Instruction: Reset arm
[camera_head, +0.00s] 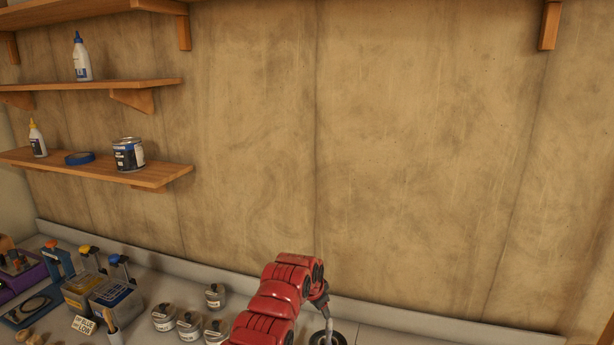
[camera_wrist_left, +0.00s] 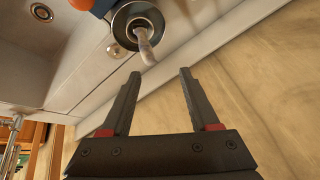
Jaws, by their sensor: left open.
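My left gripper (camera_wrist_left: 160,74) is open in the left wrist view, with nothing between its two dark fingers. A red arm (camera_head: 275,300), seemingly my left one, rises from the bottom edge in the head view, and its fingers cannot be made out there. Just beyond the fingertips in the left wrist view is a round dark-rimmed fitting (camera_wrist_left: 120,32) with a pale rod (camera_wrist_left: 146,46) sticking out of it. The fingers look apart from it. My right gripper is not in view.
Several labelled jars (camera_head: 188,325) stand on the worktop left of the red arm. Farther left are a yellow-grey bin (camera_head: 82,294), a dark bin (camera_head: 116,300) and a small sign (camera_head: 84,325). Shelves (camera_head: 100,168) hold bottles, blue tape and a can (camera_head: 128,154). The wall (camera_head: 420,160) is bare.

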